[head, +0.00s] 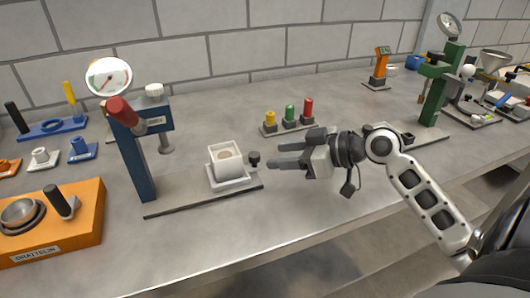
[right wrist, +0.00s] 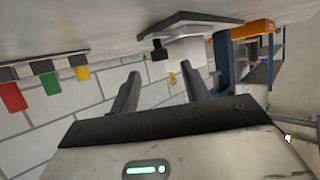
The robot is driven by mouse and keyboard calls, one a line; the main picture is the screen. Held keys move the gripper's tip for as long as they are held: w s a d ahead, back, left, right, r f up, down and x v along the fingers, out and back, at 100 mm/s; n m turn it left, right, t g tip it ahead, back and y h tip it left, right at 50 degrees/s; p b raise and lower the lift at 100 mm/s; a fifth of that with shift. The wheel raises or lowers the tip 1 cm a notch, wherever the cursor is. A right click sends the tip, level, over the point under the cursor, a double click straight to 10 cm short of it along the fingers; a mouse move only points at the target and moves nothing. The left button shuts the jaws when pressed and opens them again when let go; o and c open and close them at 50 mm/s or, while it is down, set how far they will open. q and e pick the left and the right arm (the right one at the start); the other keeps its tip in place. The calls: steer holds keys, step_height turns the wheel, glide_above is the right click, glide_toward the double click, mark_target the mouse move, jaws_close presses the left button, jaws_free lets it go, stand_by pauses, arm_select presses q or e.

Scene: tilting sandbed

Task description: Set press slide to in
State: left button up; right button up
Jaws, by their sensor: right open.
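The press slide (head: 228,182) is a white block with a round cup, standing out to the right of the blue press column (head: 135,155) on its dark base plate. A small black knob (head: 254,160) sits on the slide's right side. My right gripper (head: 273,156) is open and empty just right of the knob, its fingers pointing left at it. In the right wrist view, which is upside down, the knob (right wrist: 159,51) and white slide (right wrist: 188,50) show beyond my two spread fingers (right wrist: 162,82). My left gripper is in neither view.
A red, green and yellow button block (head: 289,122) stands behind my right gripper. An orange box (head: 60,225) with a metal bowl is at front left. A green press (head: 438,90) stands at the right. The bench in front of the slide is clear.

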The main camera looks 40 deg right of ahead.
steer(key=x, duration=0.5)
steer(key=shift+p, duration=0.3)
steer(key=shift+w, duration=0.1)
jaws_close()
